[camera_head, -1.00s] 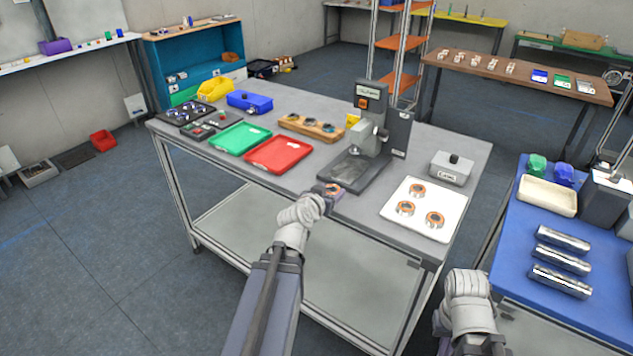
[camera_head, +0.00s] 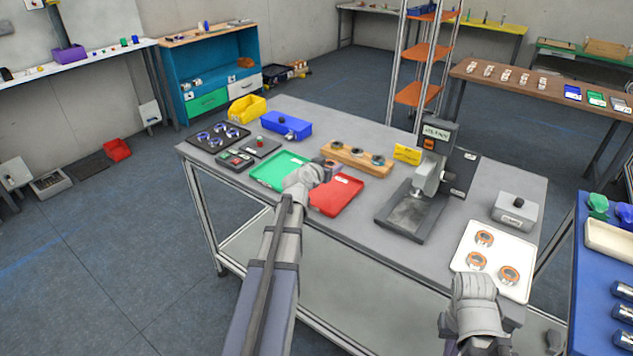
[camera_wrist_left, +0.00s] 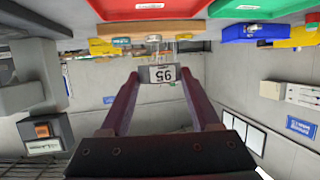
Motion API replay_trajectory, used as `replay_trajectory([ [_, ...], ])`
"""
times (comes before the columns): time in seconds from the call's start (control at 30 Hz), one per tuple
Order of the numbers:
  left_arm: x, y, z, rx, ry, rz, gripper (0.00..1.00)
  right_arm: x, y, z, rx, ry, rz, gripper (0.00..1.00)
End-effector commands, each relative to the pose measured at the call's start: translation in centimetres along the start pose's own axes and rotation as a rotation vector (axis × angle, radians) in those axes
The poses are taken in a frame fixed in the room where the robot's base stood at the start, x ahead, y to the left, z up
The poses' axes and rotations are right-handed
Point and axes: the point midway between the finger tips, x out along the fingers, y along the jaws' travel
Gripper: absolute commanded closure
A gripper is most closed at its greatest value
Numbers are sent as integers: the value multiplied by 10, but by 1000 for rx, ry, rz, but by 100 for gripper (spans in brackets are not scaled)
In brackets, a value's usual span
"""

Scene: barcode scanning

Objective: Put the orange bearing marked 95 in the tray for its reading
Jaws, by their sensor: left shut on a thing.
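My left gripper (camera_head: 327,172) is shut on the orange bearing marked 95 (camera_head: 331,164) and holds it over the area where the green and red trays meet. The green tray (camera_head: 268,173) and the red tray (camera_head: 338,200) lie side by side, partly hidden by my left arm. The grey gauge stand (camera_head: 437,172) is to the right, with its plate bare and its display too small to read. My right wrist shows at lower right, but its jaws do not.
A white board (camera_head: 500,252) with several orange bearings lies at the right of the bench, beside a grey block (camera_head: 515,210). A wooden holder (camera_head: 357,158), a yellow sign (camera_head: 407,153), a blue box (camera_head: 287,125) and a yellow bin (camera_head: 247,109) stand behind the trays.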

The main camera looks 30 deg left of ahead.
Motion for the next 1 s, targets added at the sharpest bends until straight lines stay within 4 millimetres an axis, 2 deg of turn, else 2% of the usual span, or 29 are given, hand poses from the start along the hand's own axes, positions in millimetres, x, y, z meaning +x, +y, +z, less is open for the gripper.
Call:
replay_trajectory([
  [0.27, 4, -2, 1, 0, 0, 0, 100, 2, 0, 0, 0, 0, 0, 100],
  [0.37, 6, -2, 9, 0, 1, 0, 100, 11, -1, 0, 0, 0, 0, 100],
  [0.7, 23, -2, 55, 0, 1, 0, 100, 60, -6, -3, 0, 0, 0, 100],
  [1.0, 25, -2, 60, 0, 1, 0, 100, 64, -6, -4, 0, 0, 0, 100],
])
